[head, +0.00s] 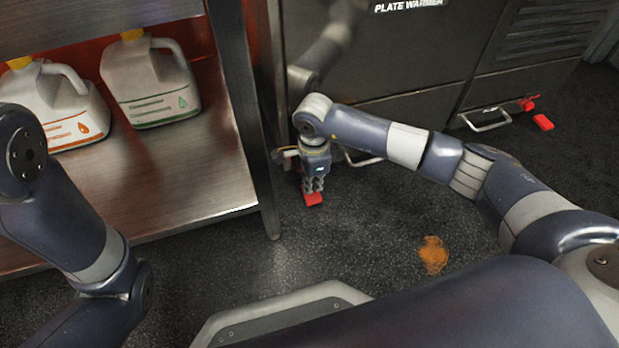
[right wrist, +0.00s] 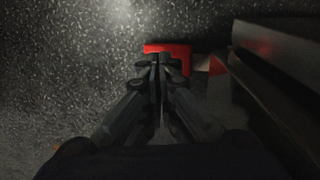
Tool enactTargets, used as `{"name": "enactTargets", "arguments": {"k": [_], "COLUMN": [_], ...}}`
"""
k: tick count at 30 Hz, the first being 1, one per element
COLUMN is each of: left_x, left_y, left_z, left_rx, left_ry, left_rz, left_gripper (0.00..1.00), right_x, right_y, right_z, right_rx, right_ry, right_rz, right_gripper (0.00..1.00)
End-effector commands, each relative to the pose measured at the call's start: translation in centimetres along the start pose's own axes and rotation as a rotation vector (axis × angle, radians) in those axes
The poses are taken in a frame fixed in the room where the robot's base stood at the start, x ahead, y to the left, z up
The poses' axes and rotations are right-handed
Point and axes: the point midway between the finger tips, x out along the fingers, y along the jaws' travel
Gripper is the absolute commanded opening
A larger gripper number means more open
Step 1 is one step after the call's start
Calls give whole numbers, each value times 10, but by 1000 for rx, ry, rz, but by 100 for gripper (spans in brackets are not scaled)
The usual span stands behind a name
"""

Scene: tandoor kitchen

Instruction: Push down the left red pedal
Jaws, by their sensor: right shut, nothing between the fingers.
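The left red pedal (head: 313,199) sits low at the foot of the dark plate warmer, beside the shelf's leg. My right gripper (head: 314,188) is shut and empty, pointing down right over this pedal. In the right wrist view the closed fingertips (right wrist: 160,60) overlap the red pedal (right wrist: 181,50) and hide part of it. I cannot tell whether they touch it or how far it is pressed. A second red pedal (head: 543,122) is at the right. My left arm comes in at the left; its gripper is out of view.
A steel shelf (head: 190,185) with two white jugs (head: 150,80) (head: 62,103) stands at the left, its leg close to my right gripper. The plate warmer (head: 400,60) rises behind. An orange spill (head: 433,255) lies on the otherwise open dark floor.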

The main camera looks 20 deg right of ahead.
Motion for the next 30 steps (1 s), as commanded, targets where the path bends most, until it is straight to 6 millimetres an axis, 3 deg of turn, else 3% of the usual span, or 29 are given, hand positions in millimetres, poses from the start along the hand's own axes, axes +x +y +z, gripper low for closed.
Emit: {"name": "enactTargets", "arguments": {"k": [16, 30], "left_x": [38, 39], "left_y": [-8, -8], "left_z": [13, 13], "left_rx": [0, 0], "left_ry": [0, 1], "left_rz": [0, 0], "left_gripper": [40, 40], "right_x": [-48, -49], "right_y": [0, 0], "right_z": [0, 0], "right_rx": [0, 1], "right_ry": [0, 0], "right_rz": [-1, 0], "right_gripper": [0, 0]}}
